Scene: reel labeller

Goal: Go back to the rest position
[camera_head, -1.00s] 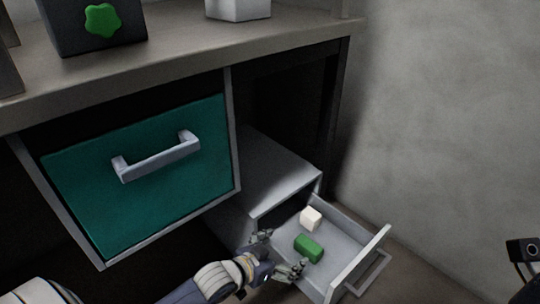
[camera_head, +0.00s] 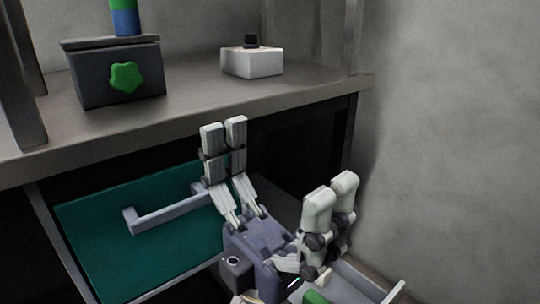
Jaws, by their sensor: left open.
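My left gripper (camera_head: 277,164) is large and close to the camera, its fingers pointing up and spread wide apart with nothing between them. It is in front of the shelf unit and covers part of the teal drawer front (camera_head: 95,235) and most of the open small drawer. My right gripper is not in view.
The grey drawer (camera_head: 385,281) stands open at the lower right, with part of a green block (camera_head: 314,297) showing.

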